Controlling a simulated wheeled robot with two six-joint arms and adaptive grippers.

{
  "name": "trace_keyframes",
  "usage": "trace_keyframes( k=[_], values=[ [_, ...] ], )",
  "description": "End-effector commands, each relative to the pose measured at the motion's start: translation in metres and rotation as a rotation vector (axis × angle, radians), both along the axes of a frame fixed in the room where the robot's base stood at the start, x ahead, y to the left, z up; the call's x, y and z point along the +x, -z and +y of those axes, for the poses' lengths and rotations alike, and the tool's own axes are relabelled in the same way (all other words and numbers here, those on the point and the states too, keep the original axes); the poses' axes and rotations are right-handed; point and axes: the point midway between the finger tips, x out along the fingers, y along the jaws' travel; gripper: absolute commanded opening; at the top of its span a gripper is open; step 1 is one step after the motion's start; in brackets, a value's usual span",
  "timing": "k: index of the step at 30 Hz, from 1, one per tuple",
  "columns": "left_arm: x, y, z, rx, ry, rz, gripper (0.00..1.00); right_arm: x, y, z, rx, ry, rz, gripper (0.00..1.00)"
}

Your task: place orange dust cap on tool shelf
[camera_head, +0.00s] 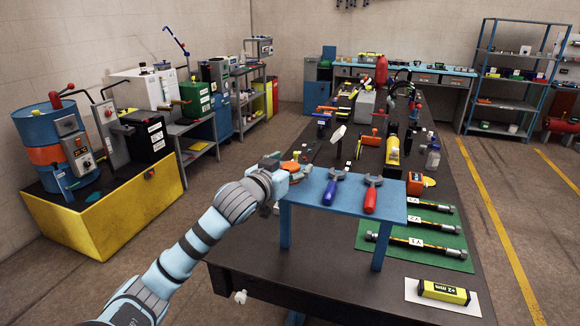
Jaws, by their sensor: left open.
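The blue tool shelf (321,199) stands on legs at the near end of the dark workbench. My left gripper (296,172) is open at the shelf's left end. A small orange thing (290,166), possibly the orange dust cap, shows right at the gripper. I cannot tell whether it lies between the fingers or behind them. The gripper partly hides it. My right gripper is out of view.
A yellow-black block (443,291) sits on a white sheet in front. Bottles and tools crowd the bench further back. The bench's front left is mostly clear.

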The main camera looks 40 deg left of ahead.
Motion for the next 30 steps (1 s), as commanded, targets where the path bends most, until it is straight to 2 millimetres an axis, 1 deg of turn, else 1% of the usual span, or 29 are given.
trace_keyframes(
  k=[4,7,10,12,14,16,18,20,21,25,30],
  values=[
    [-0.002,-0.001,0.000,0.002,-0.001,-0.001,0.64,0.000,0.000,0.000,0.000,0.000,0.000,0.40],
    [-0.012,-0.002,-0.001,0.006,-0.002,0.000,0.64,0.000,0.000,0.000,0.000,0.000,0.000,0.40],
    [-0.030,-0.005,-0.006,0.009,0.003,0.003,0.64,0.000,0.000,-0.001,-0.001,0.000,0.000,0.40],
    [-0.044,-0.005,-0.007,0.014,-0.001,0.001,0.64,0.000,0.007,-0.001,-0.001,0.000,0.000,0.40],
    [-0.057,-0.006,-0.012,0.016,0.003,0.003,0.64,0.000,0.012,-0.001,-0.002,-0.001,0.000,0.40],
    [-0.069,-0.018,-0.012,0.010,-0.011,0.013,0.64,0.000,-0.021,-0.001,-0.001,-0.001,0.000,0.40],
    [-0.080,-0.024,-0.014,0.013,-0.010,0.012,0.64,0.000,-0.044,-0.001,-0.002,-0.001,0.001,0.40],
    [-0.089,-0.027,-0.020,0.009,0.007,0.010,0.64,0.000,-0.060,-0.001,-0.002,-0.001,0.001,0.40],
    [-0.095,-0.026,-0.019,0.010,0.000,0.012,0.64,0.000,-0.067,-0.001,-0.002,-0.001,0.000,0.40],
    [-0.110,-0.024,-0.022,0.007,-0.004,0.008,0.64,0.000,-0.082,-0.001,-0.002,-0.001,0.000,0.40],
    [-0.116,-0.021,-0.025,0.000,0.002,0.002,0.64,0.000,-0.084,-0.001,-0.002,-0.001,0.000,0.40]
  ],
)
